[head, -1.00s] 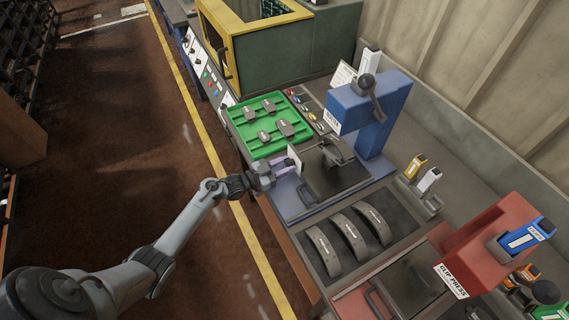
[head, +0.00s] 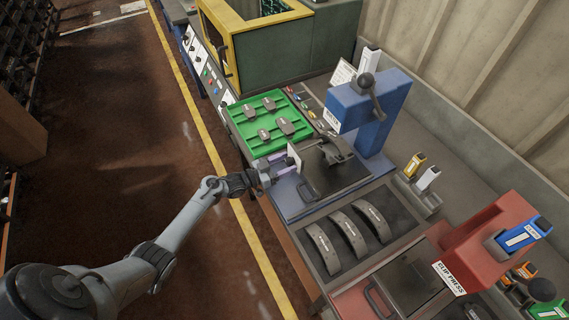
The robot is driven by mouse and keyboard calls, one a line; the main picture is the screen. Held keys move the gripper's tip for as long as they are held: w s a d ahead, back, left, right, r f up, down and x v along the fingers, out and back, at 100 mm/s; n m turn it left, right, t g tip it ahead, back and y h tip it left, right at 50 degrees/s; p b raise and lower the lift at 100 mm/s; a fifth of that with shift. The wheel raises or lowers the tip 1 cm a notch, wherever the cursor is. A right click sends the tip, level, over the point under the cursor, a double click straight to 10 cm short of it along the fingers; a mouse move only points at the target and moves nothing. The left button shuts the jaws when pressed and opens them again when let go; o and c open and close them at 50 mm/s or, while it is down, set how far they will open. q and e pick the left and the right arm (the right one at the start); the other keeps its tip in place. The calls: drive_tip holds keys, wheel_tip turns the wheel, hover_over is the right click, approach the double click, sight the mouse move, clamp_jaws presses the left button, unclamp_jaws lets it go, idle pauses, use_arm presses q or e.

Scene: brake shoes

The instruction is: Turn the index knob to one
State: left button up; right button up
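My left gripper (head: 283,166) is at the front left edge of the blue press station, close to a small white upright plate (head: 293,157). Its fingers are small and partly merge with the plate, so I cannot tell whether they are open or shut, or touching anything. No knob marked as an index knob can be made out; one may be hidden by the gripper or plate. The blue press (head: 371,108) has a dark ball-ended lever (head: 372,92) on top, away from the gripper. My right gripper is not in view.
A green tray (head: 236,126) with several dark pads lies behind the gripper. A dark rack (head: 327,262) with three curved brake shoes is to the right, then the red clip press (head: 485,240). The floor left of the bench is clear.

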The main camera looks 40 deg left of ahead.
use_arm(q)
drive_tip(key=shift+s, duration=0.1)
drive_tip(key=shift+s+a, duration=0.15)
drive_tip(key=shift+s, duration=0.05)
drive_tip(key=v, duration=1)
idle(0.4)
